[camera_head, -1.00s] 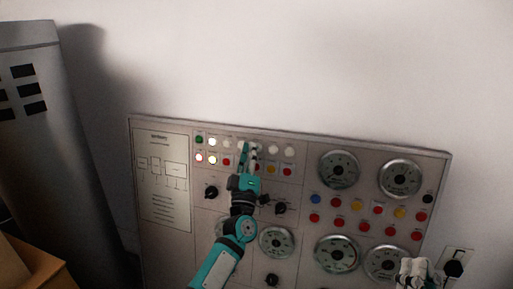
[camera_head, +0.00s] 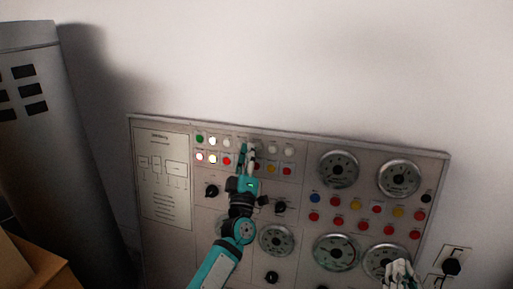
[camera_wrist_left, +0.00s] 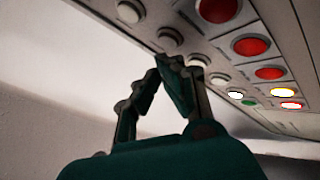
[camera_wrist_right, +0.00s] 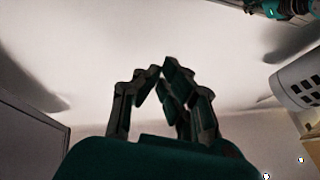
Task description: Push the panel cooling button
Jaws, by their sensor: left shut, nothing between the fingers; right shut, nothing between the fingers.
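The grey control panel (camera_head: 310,190) stands against the wall. Its upper left holds two rows of buttons: a green button (camera_head: 199,139) and white ones above, lit, red and yellow ones below. The button labels are too small to read. My left gripper (camera_head: 249,150) is shut and empty in front of these rows, hiding some buttons. In the left wrist view its fingertips (camera_wrist_left: 163,62) are close to a white button (camera_wrist_left: 169,38); I cannot tell whether they touch. My right gripper (camera_wrist_right: 163,68) is shut and empty, and shows near the panel's lower right in the head view (camera_head: 398,276).
Gauges (camera_head: 338,169) and several red buttons fill the panel's right half. Black knobs (camera_head: 212,191) sit below the button rows. A grey cylinder (camera_head: 62,150) and a cardboard box (camera_head: 35,265) stand at left. A wall socket (camera_head: 453,262) is at right.

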